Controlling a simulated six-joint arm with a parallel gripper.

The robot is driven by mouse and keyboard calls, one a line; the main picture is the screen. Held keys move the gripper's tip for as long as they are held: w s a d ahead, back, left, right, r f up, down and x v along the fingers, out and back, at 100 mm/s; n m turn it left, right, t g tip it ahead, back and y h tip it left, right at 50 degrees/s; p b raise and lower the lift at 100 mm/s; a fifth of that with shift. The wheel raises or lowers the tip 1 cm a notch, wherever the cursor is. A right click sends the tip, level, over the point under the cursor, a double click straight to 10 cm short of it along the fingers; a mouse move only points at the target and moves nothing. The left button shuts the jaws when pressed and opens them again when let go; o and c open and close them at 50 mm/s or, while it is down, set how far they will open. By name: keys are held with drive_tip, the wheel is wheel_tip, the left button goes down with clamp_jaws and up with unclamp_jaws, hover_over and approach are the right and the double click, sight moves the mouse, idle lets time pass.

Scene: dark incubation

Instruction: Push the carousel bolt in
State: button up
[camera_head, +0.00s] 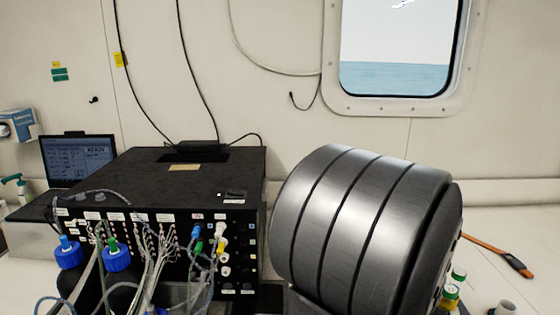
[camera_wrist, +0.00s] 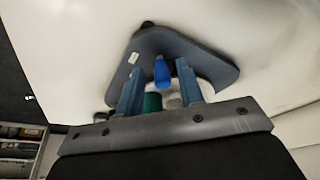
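My gripper (camera_wrist: 159,66) shows in the wrist view with its two blue-grey fingers apart. Between and beyond the fingers are a blue-capped piece (camera_wrist: 161,74) and a green piece (camera_wrist: 152,102); I cannot tell that either finger touches them. They are at a dark rounded triangular plate (camera_wrist: 213,67) on a pale surface. In the head view a large dark grooved drum (camera_head: 345,225), which may be the carousel, lies tilted at the right front. I cannot make out a bolt on it; its right end face is mostly turned away. My gripper is not visible in the head view.
A black instrument box (camera_head: 190,180) with cables and tubes stands left of the drum. Blue-capped bottles (camera_head: 117,259) stand before it, and a laptop (camera_head: 80,160) is behind at the left. Right of the drum are an orange-handled tool (camera_head: 497,254) and small capped vials (camera_head: 450,293).

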drive_tip(key=shift+s+a, duration=0.2)
drive_tip(key=shift+a, duration=0.05)
drive_tip(key=shift+v, duration=2.25)
drive_tip(key=shift+f, duration=0.15)
drive_tip(key=shift+w+d+f, duration=0.1)
drive_tip(key=shift+f, duration=0.2)
drive_tip(key=x, duration=0.4)
drive_tip(key=shift+w+d+r, duration=0.15)
drive_tip(key=shift+w+d, duration=0.4)
drive_tip(key=shift+d, duration=0.05)
